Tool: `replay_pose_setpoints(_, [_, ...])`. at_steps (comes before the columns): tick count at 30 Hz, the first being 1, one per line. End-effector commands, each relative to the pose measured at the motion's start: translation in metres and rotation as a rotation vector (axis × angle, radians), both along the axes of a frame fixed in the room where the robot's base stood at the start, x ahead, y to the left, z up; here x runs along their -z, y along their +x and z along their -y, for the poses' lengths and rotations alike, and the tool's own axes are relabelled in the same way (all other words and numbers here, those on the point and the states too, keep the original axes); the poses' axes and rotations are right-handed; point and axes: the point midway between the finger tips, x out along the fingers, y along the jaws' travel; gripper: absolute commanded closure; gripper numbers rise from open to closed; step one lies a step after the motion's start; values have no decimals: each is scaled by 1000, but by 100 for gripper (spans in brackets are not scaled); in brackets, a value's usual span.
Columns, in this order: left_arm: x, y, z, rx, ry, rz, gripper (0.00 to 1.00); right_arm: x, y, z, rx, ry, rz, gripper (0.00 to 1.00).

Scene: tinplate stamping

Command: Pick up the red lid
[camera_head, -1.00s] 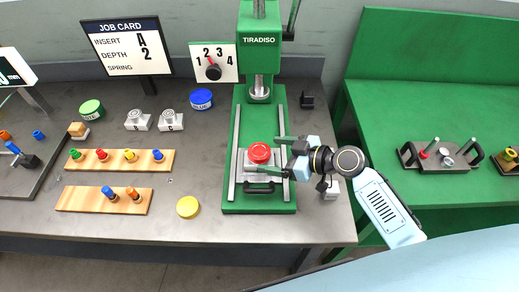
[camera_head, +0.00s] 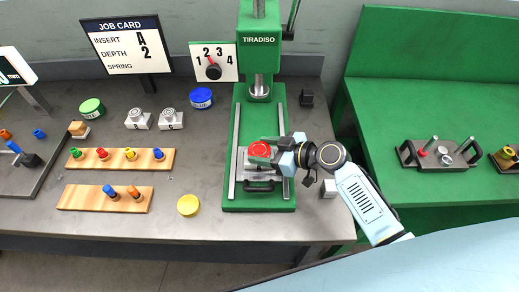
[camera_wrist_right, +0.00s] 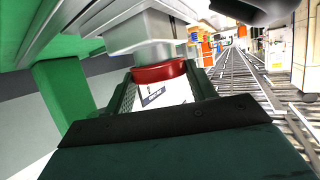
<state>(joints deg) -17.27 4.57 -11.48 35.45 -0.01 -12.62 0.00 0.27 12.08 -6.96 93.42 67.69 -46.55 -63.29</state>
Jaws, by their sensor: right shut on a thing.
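The red lid (camera_head: 259,149) sits on the metal block on the sliding plate of the green press (camera_head: 230,180). My right gripper (camera_head: 268,151) comes in from the right with its fingers on either side of the lid, shut on it. In the right wrist view the red lid (camera_wrist_right: 159,72) lies between the fingers, right under a grey metal part. My left gripper is not in view.
A yellow lid (camera_head: 188,205), a blue lid (camera_head: 201,98) and a green lid (camera_head: 91,107) lie on the grey table. Two wooden racks (camera_head: 118,168) hold coloured pegs at left. A metal tray (camera_head: 440,160) stands on the green bench at right.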

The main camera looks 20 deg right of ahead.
Motion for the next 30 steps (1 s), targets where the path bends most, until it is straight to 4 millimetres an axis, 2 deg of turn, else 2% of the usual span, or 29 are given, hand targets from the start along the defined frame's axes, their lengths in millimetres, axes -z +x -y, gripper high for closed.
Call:
replay_pose_setpoints(5, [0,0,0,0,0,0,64,-3,0,0,0,-1,1,70])
replay_pose_setpoints(8, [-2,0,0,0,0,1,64,-15,0,1,-2,-2,4,70])
replay_pose_setpoints(15, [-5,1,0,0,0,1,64,-63,0,0,-4,-3,5,70])
replay_pose_setpoints(21, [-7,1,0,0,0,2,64,-93,0,0,-2,-2,3,70])
replay_pose_setpoints(26, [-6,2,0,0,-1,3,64,-100,0,-1,2,0,1,70])
replay_pose_setpoints(30, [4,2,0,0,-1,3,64,-90,-4,-4,38,3,0,70])
